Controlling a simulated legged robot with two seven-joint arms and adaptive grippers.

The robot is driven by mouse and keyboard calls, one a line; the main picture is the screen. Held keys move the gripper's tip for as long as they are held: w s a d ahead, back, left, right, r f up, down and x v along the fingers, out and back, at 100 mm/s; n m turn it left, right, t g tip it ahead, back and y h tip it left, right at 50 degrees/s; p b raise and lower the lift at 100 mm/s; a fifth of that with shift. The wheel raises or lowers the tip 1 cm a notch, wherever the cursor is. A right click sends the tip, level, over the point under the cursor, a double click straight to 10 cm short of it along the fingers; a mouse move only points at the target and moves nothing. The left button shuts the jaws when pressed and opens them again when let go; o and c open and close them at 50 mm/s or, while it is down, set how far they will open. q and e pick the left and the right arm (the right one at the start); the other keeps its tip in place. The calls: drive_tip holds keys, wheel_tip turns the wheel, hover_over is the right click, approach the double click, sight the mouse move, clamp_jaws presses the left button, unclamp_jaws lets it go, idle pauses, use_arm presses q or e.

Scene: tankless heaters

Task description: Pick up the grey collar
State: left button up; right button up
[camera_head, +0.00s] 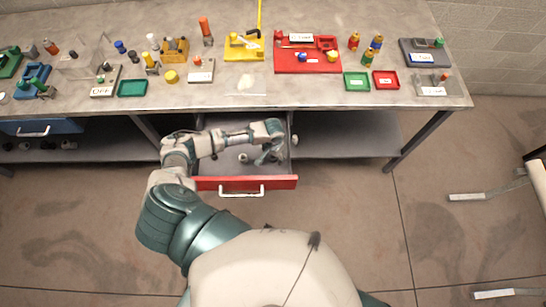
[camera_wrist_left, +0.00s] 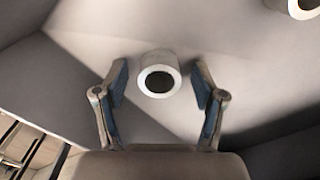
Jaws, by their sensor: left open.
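A light grey collar (camera_wrist_left: 147,87), a short ring with a dark round hole, is in the left wrist view. It lies on the grey floor of the open red-fronted drawer (camera_head: 230,184). My left gripper (camera_wrist_left: 160,82) is open, with one finger on each side of the collar in the picture and a gap on both sides. In the head view, my left gripper (camera_head: 267,157) reaches down into the drawer near its right side. A second similar ring (camera_wrist_left: 305,9) is partly cut off at the top right of the wrist view. My right gripper is not in view.
The drawer hangs under a grey workbench (camera_head: 310,93) crowded with coloured trays, bottles and fittings. A closed blue drawer (camera_head: 60,127) is at the left. The drawer walls stand close around my left gripper. The floor in front is mostly clear.

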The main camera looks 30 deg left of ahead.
use_arm(q)
drive_tip(key=c, duration=1.2)
drive_tip(key=shift+r, duration=0.1)
drive_tip(key=shift+c, duration=0.2)
